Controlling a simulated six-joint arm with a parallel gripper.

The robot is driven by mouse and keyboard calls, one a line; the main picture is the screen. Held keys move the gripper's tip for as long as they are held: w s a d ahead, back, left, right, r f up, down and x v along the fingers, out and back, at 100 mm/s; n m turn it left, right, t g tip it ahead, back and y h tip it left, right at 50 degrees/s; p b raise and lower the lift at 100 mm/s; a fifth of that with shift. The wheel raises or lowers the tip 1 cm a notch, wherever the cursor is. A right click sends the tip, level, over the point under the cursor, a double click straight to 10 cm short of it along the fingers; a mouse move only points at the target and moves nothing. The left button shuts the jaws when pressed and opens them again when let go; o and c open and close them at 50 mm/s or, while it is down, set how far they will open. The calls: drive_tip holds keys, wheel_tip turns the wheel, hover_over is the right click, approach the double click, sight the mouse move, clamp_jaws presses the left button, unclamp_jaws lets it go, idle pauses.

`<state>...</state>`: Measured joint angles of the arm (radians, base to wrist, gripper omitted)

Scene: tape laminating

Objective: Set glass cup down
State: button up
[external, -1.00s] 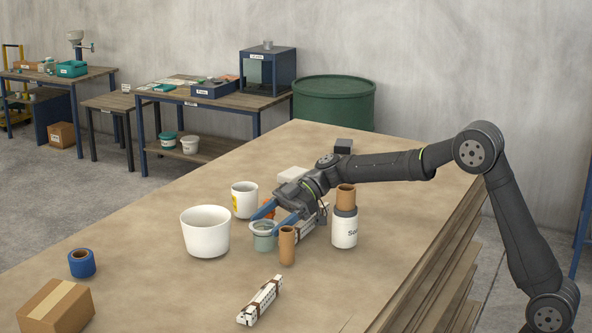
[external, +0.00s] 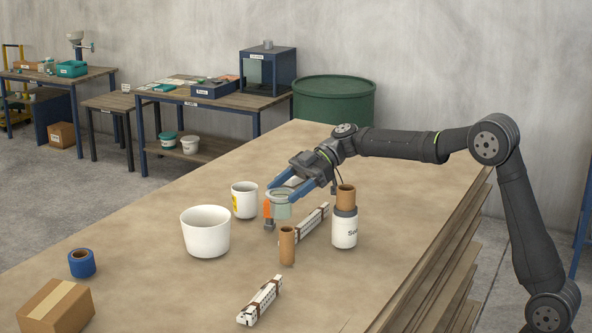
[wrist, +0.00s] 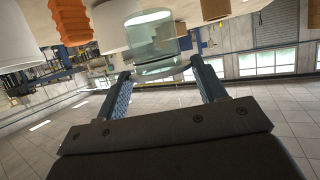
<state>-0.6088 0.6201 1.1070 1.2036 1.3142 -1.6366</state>
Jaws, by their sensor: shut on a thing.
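The glass cup (external: 280,208) is a clear, greenish cup with a pale rim. My gripper (external: 281,191) is shut on it near the rim and holds it above the wooden table, roughly upright. In the wrist view the glass cup (wrist: 150,42) sits between the two blue fingers of my gripper (wrist: 160,76). An orange-handled tool (external: 267,210) stands just behind and left of the cup, partly covered by it.
A white tub (external: 205,233) and a white mug (external: 244,202) stand left of the cup. A brown tube (external: 287,246) is close below it. A white bottle with a brown top (external: 344,230) stands right. Open table lies in front, beside blue tape (external: 81,264).

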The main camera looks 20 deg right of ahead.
drive_tip(key=w+d+r+m+t+h, duration=0.2)
drive_tip(key=w+d+m+t, duration=0.5)
drive_tip(key=w+d, duration=0.4)
drive_tip(key=w+d+r+m+t+h, duration=0.1)
drive_tip(key=w+d+r+m+t, duration=0.1)
drive_tip(key=w+d+m+t, duration=0.8)
drive_tip(key=shift+s+a+f+n+g, duration=0.35)
drive_tip(key=shift+a+f+n, duration=0.2)
drive_tip(key=shift+a+f, duration=1.05)
drive_tip(key=shift+s+a+f+n+g, duration=0.35)
drive_tip(key=shift+a+f+n, duration=0.25)
drive_tip(key=shift+a+f, duration=1)
drive_tip(key=shift+s+a+f+n+g, duration=0.45)
drive_tip(key=shift+a+f, duration=0.55)
drive_tip(key=shift+f, duration=1.2)
drive_tip(key=shift+w, duration=0.2)
drive_tip(key=shift+f, duration=0.15)
drive_tip(key=o, duration=1.1)
